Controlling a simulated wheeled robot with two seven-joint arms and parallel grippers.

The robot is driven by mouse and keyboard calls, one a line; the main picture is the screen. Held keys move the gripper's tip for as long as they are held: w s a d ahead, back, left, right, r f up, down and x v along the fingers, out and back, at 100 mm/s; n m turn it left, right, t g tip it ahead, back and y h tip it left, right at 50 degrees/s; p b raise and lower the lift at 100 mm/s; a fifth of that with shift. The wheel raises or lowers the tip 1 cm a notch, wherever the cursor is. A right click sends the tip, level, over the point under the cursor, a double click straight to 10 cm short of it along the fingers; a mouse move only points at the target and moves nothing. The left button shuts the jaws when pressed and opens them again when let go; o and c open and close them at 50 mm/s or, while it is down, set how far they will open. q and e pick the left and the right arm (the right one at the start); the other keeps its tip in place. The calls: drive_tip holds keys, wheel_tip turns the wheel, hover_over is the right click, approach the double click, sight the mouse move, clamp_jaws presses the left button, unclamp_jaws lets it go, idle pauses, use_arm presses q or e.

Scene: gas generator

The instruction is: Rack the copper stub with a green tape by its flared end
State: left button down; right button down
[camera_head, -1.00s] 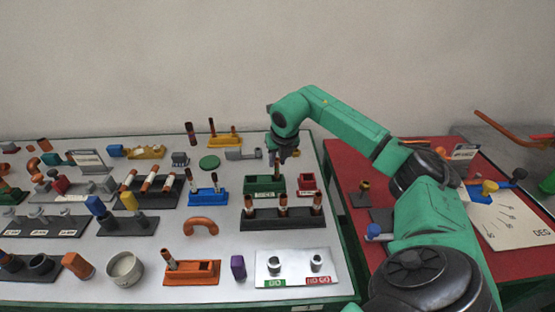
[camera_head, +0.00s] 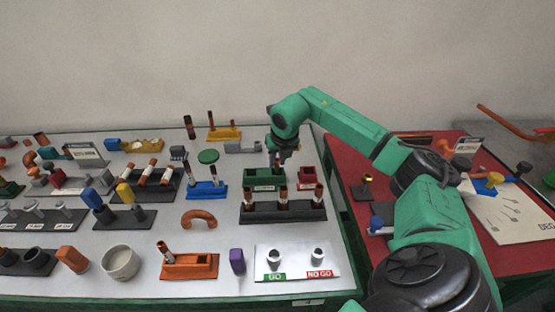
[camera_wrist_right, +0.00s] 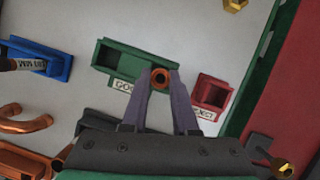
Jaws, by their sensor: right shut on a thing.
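My right gripper (camera_head: 280,157) is shut on a copper stub, seen end-on as a copper ring (camera_wrist_right: 161,78) between the fingertips in the right wrist view. The stub is upright over the right end of the green bin (camera_head: 251,179), labelled GOOD; I cannot tell whether it touches the bin. No green tape can be made out on it. A black rack (camera_head: 290,215) in front of the bin holds upright copper stubs with pale bands. Other stubs stand in the blue rack (camera_head: 200,194), the orange rack (camera_head: 190,271) and the yellow rack (camera_head: 225,136). My left gripper is not in view.
A red reject bin (camera_head: 307,174) stands close to the right of the green bin. A white GO / NO GO plate (camera_head: 295,257) with two pegs lies at the front. A copper bend (camera_head: 199,216) lies left of the black rack. A red table (camera_head: 450,262) adjoins on the right.

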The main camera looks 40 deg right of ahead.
drive_tip(key=shift+f, duration=0.45)
drive_tip(key=c, duration=0.6)
unclamp_jaws()
drive_tip(key=shift+r, duration=0.1)
